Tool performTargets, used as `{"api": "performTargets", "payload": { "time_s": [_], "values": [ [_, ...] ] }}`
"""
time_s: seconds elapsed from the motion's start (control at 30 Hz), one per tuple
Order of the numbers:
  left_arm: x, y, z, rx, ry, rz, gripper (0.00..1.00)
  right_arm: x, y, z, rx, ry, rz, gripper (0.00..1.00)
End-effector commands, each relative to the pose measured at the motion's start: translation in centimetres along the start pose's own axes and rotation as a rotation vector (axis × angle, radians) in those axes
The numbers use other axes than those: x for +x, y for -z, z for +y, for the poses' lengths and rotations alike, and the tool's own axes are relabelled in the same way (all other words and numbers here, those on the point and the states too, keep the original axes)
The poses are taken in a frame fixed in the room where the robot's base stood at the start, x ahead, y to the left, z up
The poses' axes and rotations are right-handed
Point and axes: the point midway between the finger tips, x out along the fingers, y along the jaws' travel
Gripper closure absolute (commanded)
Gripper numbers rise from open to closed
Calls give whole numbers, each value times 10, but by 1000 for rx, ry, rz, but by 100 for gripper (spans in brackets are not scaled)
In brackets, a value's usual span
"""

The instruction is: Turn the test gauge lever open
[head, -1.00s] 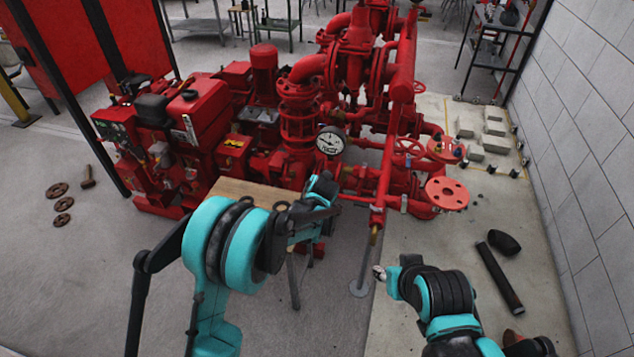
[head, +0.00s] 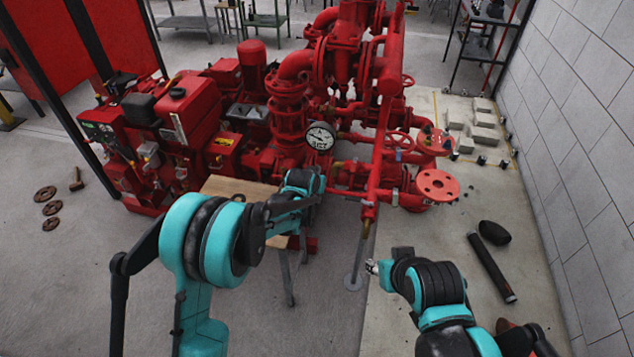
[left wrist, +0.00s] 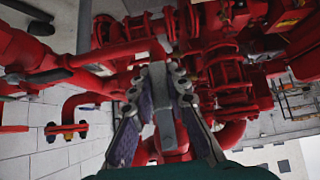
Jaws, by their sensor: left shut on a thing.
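The test gauge (head: 320,136) is a round white dial with a black rim on the red pump piping in the head view. My left gripper (left wrist: 163,78) reaches up to the piping just below the gauge. In the left wrist view its two fingers are closed around a narrow grey piece, which looks like the lever (left wrist: 164,110). In the head view my own arm hides the lever and the left fingertips, so the lever's angle cannot be told there. My right gripper (head: 373,267) is low at the right of centre, away from the pump; its fingers are too small to read.
A wooden-topped stand (head: 238,190) is beneath my left arm. A black cylinder (head: 492,268) lies on the floor near the block wall (head: 575,110). Floor in front is mostly clear.

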Motion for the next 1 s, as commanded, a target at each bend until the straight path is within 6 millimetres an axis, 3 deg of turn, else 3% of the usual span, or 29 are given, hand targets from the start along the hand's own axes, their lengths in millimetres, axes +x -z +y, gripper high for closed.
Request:
{"api": "performTargets", "payload": {
  "time_s": [0.07, 0.1, 0.17, 0.57, 1.0],
  "values": [
    [0, 3, -1, -1, 1, 8, 100, 0, 0, 0, 0, 0, 0, 60],
    [0, 3, -1, -1, 1, 8, 80, 0, 0, 0, 0, 0, 0, 60],
    [0, 3, -1, -1, 1, 7, 64, 0, 0, 0, 0, 0, 0, 60],
    [-6, 1, 0, 0, 1, 3, 63, -2, -2, 1, 0, 1, 2, 60],
    [-88, 1, -2, -1, 0, 3, 63, -2, -1, 1, 1, 1, 2, 60]
  ]
}}
